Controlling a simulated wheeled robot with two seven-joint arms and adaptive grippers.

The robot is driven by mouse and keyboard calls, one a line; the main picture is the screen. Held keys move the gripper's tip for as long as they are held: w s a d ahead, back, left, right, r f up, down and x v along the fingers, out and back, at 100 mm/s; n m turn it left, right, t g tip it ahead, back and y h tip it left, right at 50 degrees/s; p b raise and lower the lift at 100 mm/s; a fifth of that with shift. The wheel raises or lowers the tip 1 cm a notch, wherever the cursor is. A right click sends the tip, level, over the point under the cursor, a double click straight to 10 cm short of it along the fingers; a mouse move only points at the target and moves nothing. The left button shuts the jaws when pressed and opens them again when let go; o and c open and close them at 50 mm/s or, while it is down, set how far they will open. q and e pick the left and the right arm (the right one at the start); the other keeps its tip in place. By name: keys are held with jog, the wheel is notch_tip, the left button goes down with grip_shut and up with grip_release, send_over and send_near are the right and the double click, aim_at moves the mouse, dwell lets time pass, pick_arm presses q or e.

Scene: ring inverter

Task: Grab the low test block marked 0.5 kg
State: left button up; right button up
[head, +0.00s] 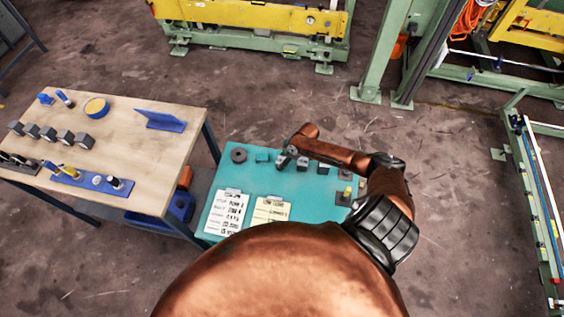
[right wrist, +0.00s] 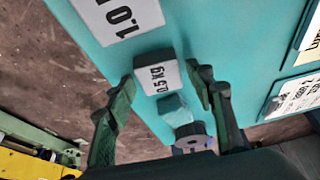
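The 0.5 kg block (right wrist: 157,75) is a low dark block with a white label, on the teal table top in the right wrist view. My right gripper (right wrist: 163,82) is open, with one finger on each side of this block in the picture and a gap on the right side. I cannot tell how far the fingertips are above it. In the head view my right gripper (head: 286,160) is over the back of the teal table and largely hides the block. My left gripper is not in view.
A larger block marked 1.0 (right wrist: 118,22) stands beside the 0.5 kg block. A small teal block (right wrist: 175,109) and a dark ring (right wrist: 193,138) are on the other side. Printed sheets (head: 229,212) lie at the teal table's front. A wooden table (head: 120,130) stands left.

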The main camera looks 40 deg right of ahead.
jog(key=c, duration=1.2)
jog(key=shift+w+r, duration=0.1)
grip_shut()
jog(key=shift+r, duration=0.1)
